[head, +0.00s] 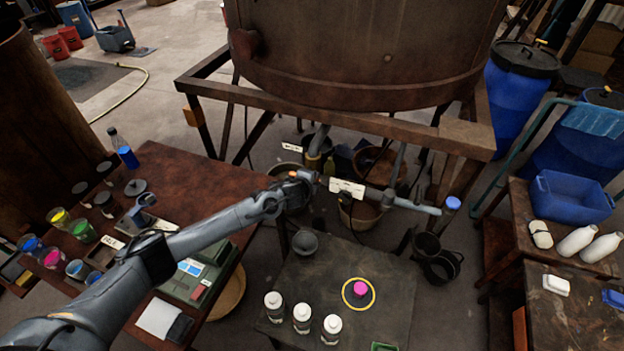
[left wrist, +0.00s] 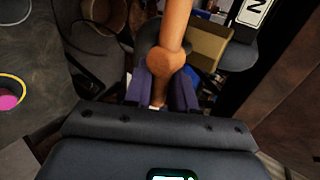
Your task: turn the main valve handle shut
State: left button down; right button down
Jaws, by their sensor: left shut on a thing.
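The orange valve handle (left wrist: 174,55) runs down from the top of the left wrist view, with a rounded knuckle, and its lower end lies between my purple fingers. My left gripper (left wrist: 159,88) is shut on that handle. In the head view my left arm reaches in from the lower left, and its gripper (head: 298,179) is at the pipework under the big rusty vat (head: 365,50). Only a speck of orange shows there; my wrist hides most of the handle. How far the handle is turned cannot be told. My right gripper is in neither view.
A white label (head: 347,188) hangs on the pipe right of the gripper. Buckets (head: 360,214) stand below. The vat's rusty frame (head: 300,104) is above and behind. A dark table (head: 395,282) with white bottles (head: 302,316) and a pink-topped item (head: 360,289) stands in front.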

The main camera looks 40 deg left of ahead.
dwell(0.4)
pick_arm(q)
jog(key=c, duration=1.1)
grip_release()
jog(key=p+v, duration=0.1)
jog(key=v, duration=0.9)
jog(key=shift+s+r+p, duration=0.15)
jog(key=shift+s+p, duration=0.2)
jog(key=shift+d, duration=0.15)
